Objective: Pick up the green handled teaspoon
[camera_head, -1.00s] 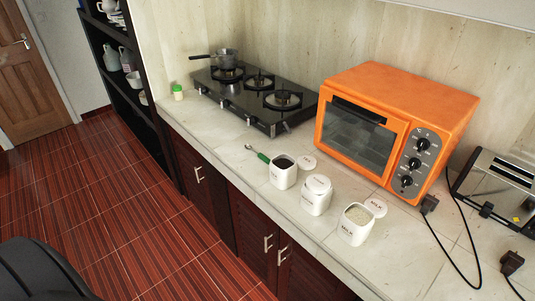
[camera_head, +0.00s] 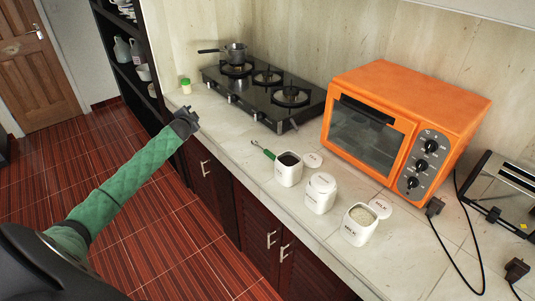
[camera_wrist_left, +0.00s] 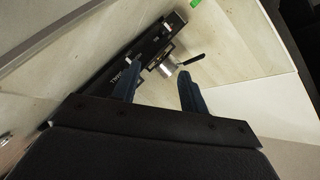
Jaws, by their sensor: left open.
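The green-handled teaspoon (camera_head: 264,150) lies on the stone counter (camera_head: 222,137), beside the left-hand white canister (camera_head: 288,170), which is open and holds something dark. My left gripper (camera_head: 192,115) is at the counter's front edge, left of the teaspoon and well apart from it. In the left wrist view its two fingers (camera_wrist_left: 158,93) are spread with nothing between them. A small piece of green shows at the top edge of that view; I cannot tell what it is. My right gripper is not in view.
A lidded canister (camera_head: 320,192) and an open canister with pale contents (camera_head: 358,224) stand right of the dark-filled one. Behind are a gas hob (camera_head: 262,97) with a saucepan (camera_head: 235,54), and an orange oven (camera_head: 400,125). A small green-lidded jar (camera_head: 186,87) stands near the hob's left end.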

